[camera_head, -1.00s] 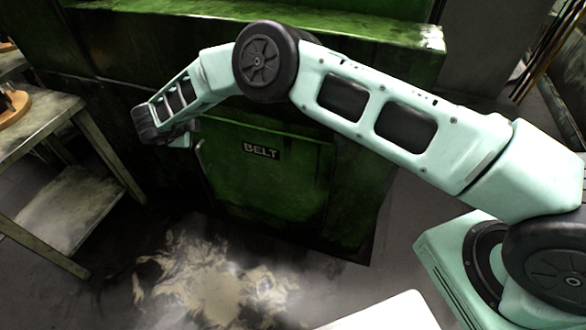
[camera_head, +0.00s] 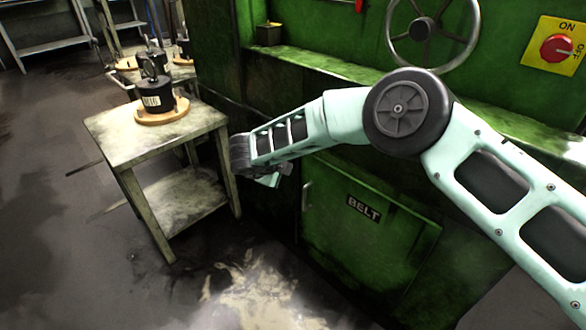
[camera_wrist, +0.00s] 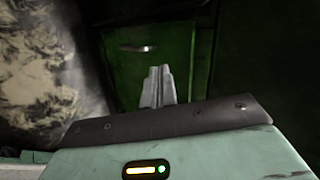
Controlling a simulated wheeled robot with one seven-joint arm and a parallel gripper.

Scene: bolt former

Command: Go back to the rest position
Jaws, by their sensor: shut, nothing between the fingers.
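My arm reaches in from the right in the head view, in front of the green machine (camera_head: 330,235). Its wrist end hangs in front of the machine's left part, between the small table and the BELT door. In the wrist view my gripper (camera_wrist: 158,72) is shut, its two fingers side by side with nothing held. The fingers point toward the dark green machine front, where a door with a handle shows. In the head view the fingers are mostly hidden by the wrist.
A worn table (camera_head: 150,125) stands left of my wrist, carrying a black object on a wooden base (camera_head: 158,108). The machine has a BELT door (camera_head: 365,240), a handwheel (camera_head: 425,45), a red ON/OFF switch (camera_head: 556,49) and a small box (camera_head: 270,35). A pale stain marks the floor.

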